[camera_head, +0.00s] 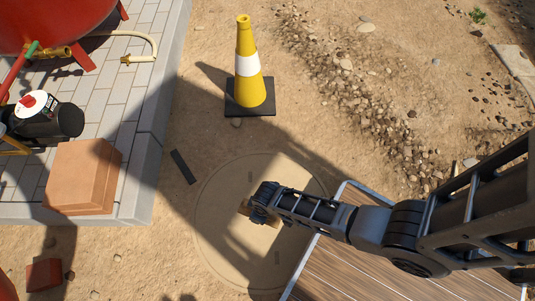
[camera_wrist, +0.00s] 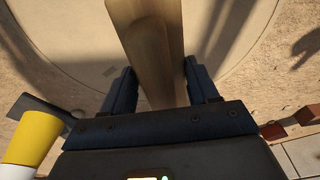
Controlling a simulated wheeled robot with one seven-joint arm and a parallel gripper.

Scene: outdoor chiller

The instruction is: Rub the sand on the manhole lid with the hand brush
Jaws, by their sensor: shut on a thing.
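The manhole lid (camera_head: 222,228) is a round, sand-coloured disc set in the ground, partly in shadow. In the wrist view its curved rim and sandy surface (camera_wrist: 85,45) fill the upper part. My gripper (camera_head: 256,210) is over the middle of the lid in the head view. In the wrist view my gripper (camera_wrist: 157,88) is shut on the wooden hand brush (camera_wrist: 150,50), which points away from the fingers. The brush shows only as a small tan piece (camera_head: 268,218) in the head view. Its bristles are hidden, and I cannot tell whether it touches the lid.
A yellow and white cone (camera_head: 247,75) stands behind the lid. A paved kerb (camera_head: 150,130) with a terracotta block (camera_head: 82,178) lies left. A dark flat strip (camera_head: 183,167) lies on the sand.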

